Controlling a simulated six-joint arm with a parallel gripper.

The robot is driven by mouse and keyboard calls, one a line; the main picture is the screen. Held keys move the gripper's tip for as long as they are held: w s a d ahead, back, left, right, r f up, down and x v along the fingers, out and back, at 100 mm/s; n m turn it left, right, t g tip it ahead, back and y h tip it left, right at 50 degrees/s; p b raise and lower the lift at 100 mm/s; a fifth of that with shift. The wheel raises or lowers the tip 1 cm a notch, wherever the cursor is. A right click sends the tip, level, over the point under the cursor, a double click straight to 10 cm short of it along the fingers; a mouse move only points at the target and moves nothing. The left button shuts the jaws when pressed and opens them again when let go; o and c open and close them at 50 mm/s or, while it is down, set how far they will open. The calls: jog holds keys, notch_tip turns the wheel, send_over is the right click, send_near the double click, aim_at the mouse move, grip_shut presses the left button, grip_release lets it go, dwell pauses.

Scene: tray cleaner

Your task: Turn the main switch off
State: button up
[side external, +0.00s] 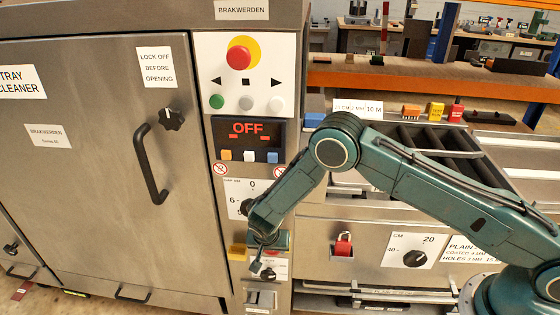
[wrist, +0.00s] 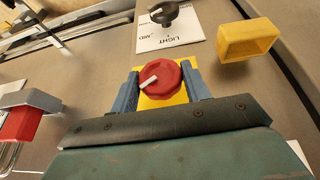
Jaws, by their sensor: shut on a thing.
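The main switch is a round red knob (wrist: 163,71) with a white pointer mark, on a yellow plate (wrist: 148,102). In the wrist view it sits between the two blue fingers of my gripper (wrist: 160,82), which is shut on it from both sides. The white mark points to the lower left in that view. In the side view my gripper (side external: 264,240) is against the low part of the control column, and it hides the switch there. The display (side external: 251,137) above reads OFF in red.
A black knob (wrist: 168,14) on a LIGHT label and a hollow yellow holder (wrist: 248,40) are close by. A red padlock (wrist: 20,124) is at the left in the wrist view. The door handle (side external: 150,165) and an emergency button (side external: 239,58) are farther off.

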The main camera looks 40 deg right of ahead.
jog(key=shift+a, duration=0.1)
jog(key=shift+w+a+n+g+h, duration=0.15)
jog(key=shift+n+g+h, duration=0.15)
jog(key=shift+g+h, duration=0.7)
jog(key=shift+n+g+h, duration=0.3)
jog(key=shift+g+h, duration=0.6)
jog(key=o, duration=0.9)
jog(key=shift+o, duration=0.2)
jog(key=a+r, duration=0.3)
jog(key=r, duration=0.8)
jog(key=shift+w, duration=0.2)
